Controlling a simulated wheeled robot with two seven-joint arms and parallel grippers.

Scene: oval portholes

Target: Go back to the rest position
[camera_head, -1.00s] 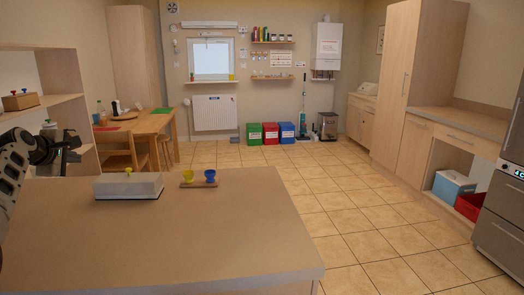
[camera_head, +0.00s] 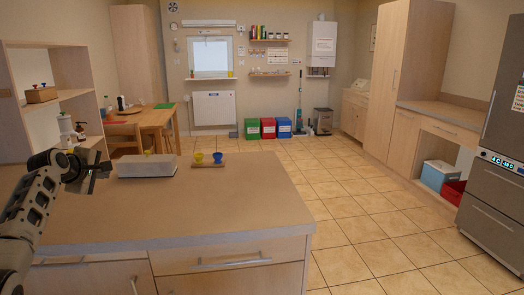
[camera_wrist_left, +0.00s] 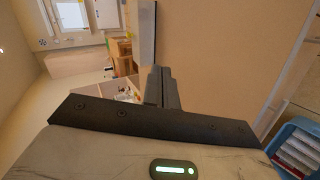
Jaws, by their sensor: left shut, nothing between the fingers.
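My left gripper (camera_head: 101,171) is in the head view at the left, above the counter's left part. It is shut and empty. In the left wrist view its fingers (camera_wrist_left: 160,88) are together with nothing between them. My right gripper is in neither view. A small wooden board (camera_head: 208,165) with a yellow cup (camera_head: 198,157) and a blue cup (camera_head: 217,157) lies right of the box.
The counter (camera_head: 180,210) has a clear front and right part. A shelf unit (camera_head: 70,94) stands at the left behind my arm. A wooden table (camera_head: 150,119) is farther back. The tiled floor (camera_head: 360,215) is open at the right; a steel appliance (camera_head: 495,205) stands at the far right.

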